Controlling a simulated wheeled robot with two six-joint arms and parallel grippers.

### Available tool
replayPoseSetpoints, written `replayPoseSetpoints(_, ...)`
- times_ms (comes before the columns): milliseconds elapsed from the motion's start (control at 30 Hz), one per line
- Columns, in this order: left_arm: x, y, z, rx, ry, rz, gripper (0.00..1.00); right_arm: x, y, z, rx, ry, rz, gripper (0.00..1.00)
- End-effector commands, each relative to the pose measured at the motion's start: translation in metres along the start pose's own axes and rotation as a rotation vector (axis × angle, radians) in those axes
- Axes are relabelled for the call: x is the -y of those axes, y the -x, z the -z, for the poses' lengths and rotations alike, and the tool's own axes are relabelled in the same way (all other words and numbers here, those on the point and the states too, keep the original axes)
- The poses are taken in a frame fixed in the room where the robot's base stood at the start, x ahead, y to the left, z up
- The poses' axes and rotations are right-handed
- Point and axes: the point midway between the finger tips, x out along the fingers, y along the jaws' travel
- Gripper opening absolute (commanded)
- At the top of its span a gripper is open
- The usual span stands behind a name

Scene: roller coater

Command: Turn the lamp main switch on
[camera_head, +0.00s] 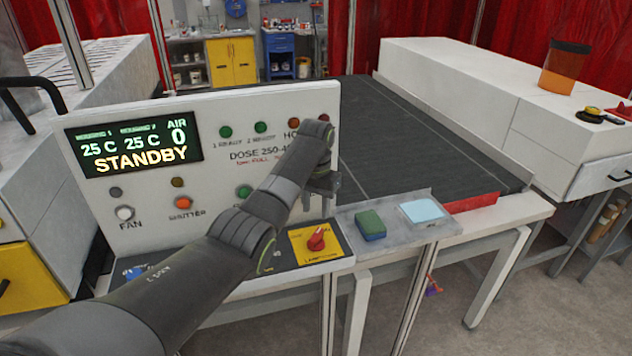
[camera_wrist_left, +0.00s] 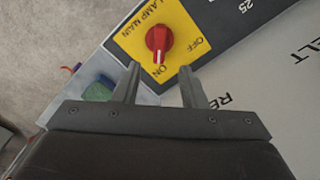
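The lamp main switch (camera_head: 316,240) is a red rotary knob on a yellow plate on the console's sloped front. In the left wrist view the knob (camera_wrist_left: 159,40) has a pale mark at its lower end, near the word ON; OFF is printed to its right. My left gripper (camera_wrist_left: 159,84) is open and empty, its two fingers apart on the knob's near side, not around it. In the head view my left gripper (camera_head: 321,190) hangs above and behind the switch, partly covered by its own wrist. My right gripper is not in view.
The console display (camera_head: 134,146) reads STANDBY. A green-and-blue block (camera_head: 370,225) and a light blue pad (camera_head: 422,211) lie on the ledge right of the switch. The dark conveyor belt (camera_head: 410,150) runs behind. An orange container (camera_head: 565,70) stands on the white housing.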

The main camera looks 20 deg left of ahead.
Motion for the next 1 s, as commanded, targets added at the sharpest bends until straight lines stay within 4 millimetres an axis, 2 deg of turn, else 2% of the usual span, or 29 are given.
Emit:
replayPoseSetpoints(33,0.0,0.009,0.002,-0.007,-0.001,0.001,0.38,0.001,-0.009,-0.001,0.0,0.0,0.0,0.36)
replayPoseSetpoints(267,0.0,0.058,0.001,-0.004,0.0,0.001,0.38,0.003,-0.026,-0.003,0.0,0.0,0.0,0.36)
replayPoseSetpoints(300,0.0,0.068,0.001,-0.001,0.0,0.0,0.38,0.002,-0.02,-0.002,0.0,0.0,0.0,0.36)
replayPoseSetpoints(400,0.0,0.079,0.001,-0.001,0.0,0.0,0.38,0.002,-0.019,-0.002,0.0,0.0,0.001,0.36)
replayPoseSetpoints(600,0.0,0.086,0.0,0.001,0.0,-0.001,0.38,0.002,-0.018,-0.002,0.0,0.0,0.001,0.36)
replayPoseSetpoints(1000,0.0,0.085,0.0,0.001,-0.001,-0.001,0.38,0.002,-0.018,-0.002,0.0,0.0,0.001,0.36)
